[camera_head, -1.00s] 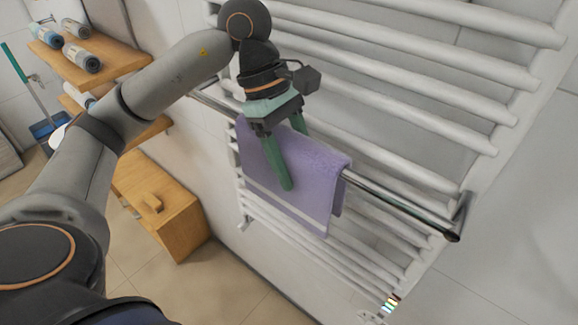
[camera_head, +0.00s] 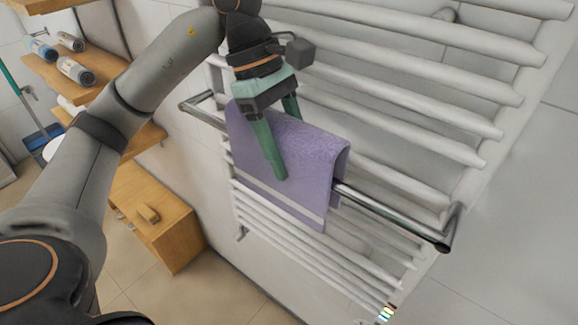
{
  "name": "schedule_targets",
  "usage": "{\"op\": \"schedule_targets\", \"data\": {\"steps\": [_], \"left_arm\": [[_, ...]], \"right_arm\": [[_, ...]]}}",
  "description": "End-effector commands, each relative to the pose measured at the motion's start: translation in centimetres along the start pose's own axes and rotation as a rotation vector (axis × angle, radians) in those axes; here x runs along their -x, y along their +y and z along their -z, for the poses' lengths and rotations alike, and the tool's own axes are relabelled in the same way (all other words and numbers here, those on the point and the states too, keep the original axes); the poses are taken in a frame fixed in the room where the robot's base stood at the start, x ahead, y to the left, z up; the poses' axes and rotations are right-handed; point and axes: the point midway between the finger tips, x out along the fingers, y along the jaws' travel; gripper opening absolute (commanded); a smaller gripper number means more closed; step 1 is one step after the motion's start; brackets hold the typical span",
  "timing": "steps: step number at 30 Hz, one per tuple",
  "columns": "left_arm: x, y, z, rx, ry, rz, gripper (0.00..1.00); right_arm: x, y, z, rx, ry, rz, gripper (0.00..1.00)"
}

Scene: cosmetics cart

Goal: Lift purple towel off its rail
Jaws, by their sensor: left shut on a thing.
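The purple towel (camera_head: 310,165) is folded over the chrome rail (camera_head: 395,215), with a pale stripe near its lower edge. Its top fold stands a little above the rail, and its front panel hangs down in front. My left gripper (camera_head: 284,146) is shut on the towel from above. One green finger lies on the front face, and the other goes down behind the top fold, where its tip is hidden. My right gripper is not in view.
White radiator bars (camera_head: 420,125) stand close behind and below the rail. A wooden cabinet (camera_head: 155,215) stands lower left, and a wooden shelf (camera_head: 75,90) with rolled towels is at upper left. Open floor shows at the bottom.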

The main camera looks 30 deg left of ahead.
Motion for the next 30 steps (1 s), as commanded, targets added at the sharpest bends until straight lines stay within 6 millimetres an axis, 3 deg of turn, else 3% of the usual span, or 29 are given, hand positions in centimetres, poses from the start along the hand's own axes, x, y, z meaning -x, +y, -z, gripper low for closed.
{"op": "schedule_targets", "data": {"steps": [6, 15, 24, 30], "left_arm": [[4.4, 0.1, -1.9, -0.004, -0.002, -0.005, 0.00], [8.7, 0.2, -3.6, -0.001, 0.000, -0.003, 0.00], [11.5, 0.2, -4.7, -0.001, -0.001, -0.002, 0.00], [12.1, 0.2, -5.0, -0.001, -0.001, -0.001, 0.00]], "right_arm": [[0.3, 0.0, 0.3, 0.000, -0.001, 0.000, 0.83], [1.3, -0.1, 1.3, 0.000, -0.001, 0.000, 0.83], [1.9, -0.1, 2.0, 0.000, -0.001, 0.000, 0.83], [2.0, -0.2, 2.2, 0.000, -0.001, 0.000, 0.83]]}}
